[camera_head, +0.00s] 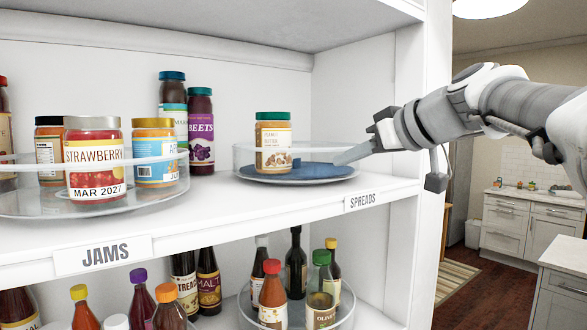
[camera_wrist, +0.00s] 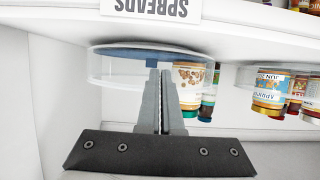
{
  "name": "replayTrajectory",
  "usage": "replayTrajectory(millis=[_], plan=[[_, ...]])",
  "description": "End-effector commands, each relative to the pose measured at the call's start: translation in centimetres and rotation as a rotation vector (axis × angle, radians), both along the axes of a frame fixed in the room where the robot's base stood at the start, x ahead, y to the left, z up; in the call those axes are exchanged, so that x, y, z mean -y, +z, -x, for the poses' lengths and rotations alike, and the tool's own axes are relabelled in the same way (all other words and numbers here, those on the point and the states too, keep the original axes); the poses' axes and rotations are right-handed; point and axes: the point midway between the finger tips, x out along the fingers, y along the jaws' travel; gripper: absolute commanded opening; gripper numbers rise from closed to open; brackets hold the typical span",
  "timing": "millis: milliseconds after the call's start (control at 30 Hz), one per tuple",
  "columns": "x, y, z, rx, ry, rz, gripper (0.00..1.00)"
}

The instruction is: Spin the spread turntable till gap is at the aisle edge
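The spreads turntable (camera_head: 257,179) is a round clear tray on the middle shelf behind the SPREADS label (camera_head: 363,201). A blue patch (camera_head: 322,171) covers part of its floor. A clear low wall stands along its far side; I cannot tell exactly where the gap lies. A peanut butter jar (camera_head: 273,143) with a green lid stands on it, left of the blue patch. My gripper (camera_head: 345,158) reaches in from the right, its fingertips over the turntable's right side. In the wrist view the fingers (camera_wrist: 162,75) are together before the turntable (camera_wrist: 105,68); contact is unclear.
The jams turntable (camera_head: 95,208) with several jars stands left, behind the JAMS label (camera_head: 103,253). Tall dark jars (camera_head: 201,130) stand between the turntables. The shelf's right side panel (camera_head: 405,240) is close below my arm. Bottles fill the lower shelf.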

Motion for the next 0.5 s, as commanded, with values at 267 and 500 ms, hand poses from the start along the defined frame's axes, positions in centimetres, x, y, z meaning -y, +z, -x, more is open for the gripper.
replayTrajectory(millis=[267, 500], plan=[[0.7, -0.2, 1.3, 0.003, -0.002, 0.001, 0.00], [1.5, -0.1, 2.9, 0.002, -0.004, 0.001, 0.00]])
